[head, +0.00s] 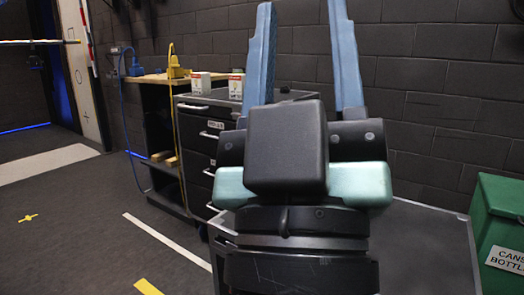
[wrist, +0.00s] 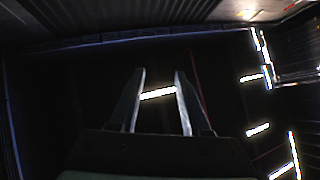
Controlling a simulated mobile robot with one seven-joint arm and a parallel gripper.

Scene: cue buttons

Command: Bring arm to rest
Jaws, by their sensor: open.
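My gripper (head: 304,40) is raised in the middle of the head view, its two blue fingers pointing up and set wide apart. Nothing is between them. It also shows in the wrist view (wrist: 158,82), open and empty against a dark background with bright light strips. My wrist hides part of the drawer cabinet behind it. No cue buttons can be made out in either view.
A dark drawer cabinet (head: 196,150) with small white boxes on top stands behind my gripper. A wood-topped bench (head: 150,78) with a yellow tool (head: 177,68) is to its left. A green bin (head: 497,215) stands at right. Open floor (head: 70,230) lies at left.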

